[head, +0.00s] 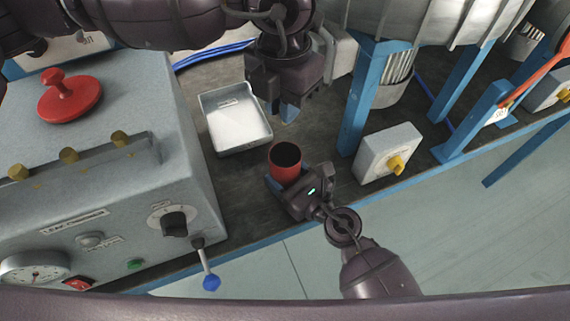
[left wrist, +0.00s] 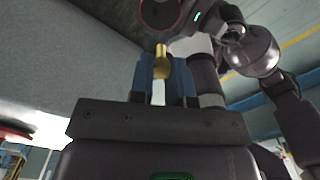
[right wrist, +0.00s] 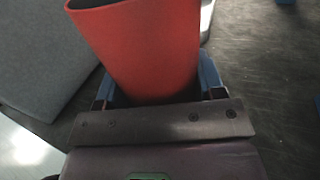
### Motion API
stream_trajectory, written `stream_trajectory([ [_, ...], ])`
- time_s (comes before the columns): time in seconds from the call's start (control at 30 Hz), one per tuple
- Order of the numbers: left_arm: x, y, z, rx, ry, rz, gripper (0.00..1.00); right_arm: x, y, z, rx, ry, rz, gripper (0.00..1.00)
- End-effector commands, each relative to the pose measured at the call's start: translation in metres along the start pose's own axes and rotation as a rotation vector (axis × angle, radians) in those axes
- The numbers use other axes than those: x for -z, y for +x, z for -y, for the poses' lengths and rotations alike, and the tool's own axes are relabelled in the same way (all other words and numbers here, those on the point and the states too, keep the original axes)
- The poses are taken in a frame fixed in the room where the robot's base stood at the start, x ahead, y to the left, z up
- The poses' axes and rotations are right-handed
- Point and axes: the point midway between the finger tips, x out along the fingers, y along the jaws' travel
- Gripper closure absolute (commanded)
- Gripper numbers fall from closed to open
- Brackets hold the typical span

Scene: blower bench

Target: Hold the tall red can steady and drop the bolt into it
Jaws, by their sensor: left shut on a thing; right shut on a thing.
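The tall red can (head: 285,165) stands upright and open-topped on the dark bench, and its dark inside shows from above. My right gripper (head: 288,183) is shut around the can's side; in the right wrist view the can (right wrist: 150,50) fills the space between the blue fingers (right wrist: 155,90). My left gripper (head: 288,110) is above the bench, farther back than the can. In the left wrist view the brass-coloured bolt (left wrist: 161,62) is pinched between its blue fingertips (left wrist: 162,75), with the can (left wrist: 160,12) beyond. The bolt is hidden in the head view.
A white tray (head: 213,106) lies left of the left gripper, behind the can. A grey control box (head: 140,190) with knobs and a blue-tipped lever (head: 211,282) stands left. A small box with a yellow knob (head: 375,150) and a blue frame leg (head: 362,100) stand right.

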Motion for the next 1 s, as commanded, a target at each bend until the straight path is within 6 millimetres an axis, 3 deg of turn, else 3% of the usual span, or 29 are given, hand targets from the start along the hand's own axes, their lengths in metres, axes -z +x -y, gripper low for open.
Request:
stream_trajectory([
  [0.27,0.000,0.006,0.000,0.000,0.000,-0.001,1.00,0.000,0.000,0.000,0.000,0.000,0.000,0.61],
  [1.0,-0.001,0.045,0.001,0.001,0.000,-0.001,1.00,0.000,0.000,0.000,0.000,0.000,0.000,0.61],
])
